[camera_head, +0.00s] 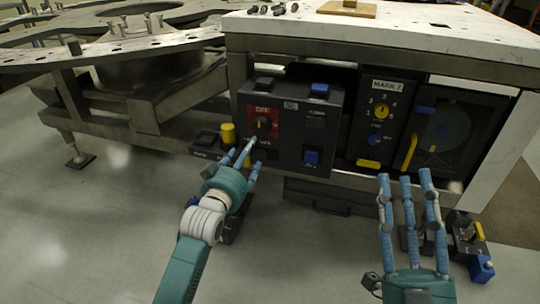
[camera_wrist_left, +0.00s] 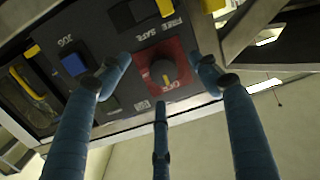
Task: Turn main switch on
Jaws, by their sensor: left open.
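The main switch is a dark rotary knob (camera_head: 262,125) on a red square plate marked OFF, on the front of a dark control box (camera_head: 290,150). In the left wrist view the knob (camera_wrist_left: 163,74) sits near the middle, with a yellow mark on it. My left gripper (camera_head: 248,155) is just below and in front of the switch. In the wrist view its blue fingers (camera_wrist_left: 160,85) are spread around the red plate, apart from each other and not closed on the knob. My right gripper (camera_head: 406,180) is open and empty, pointing up below the MARK Z panel.
A yellow button (camera_head: 228,133) stands left of the switch. The MARK Z panel (camera_head: 381,115) has a yellow dial. A white-topped table (camera_head: 420,25) is above. Small boxes (camera_head: 470,238) lie at the right.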

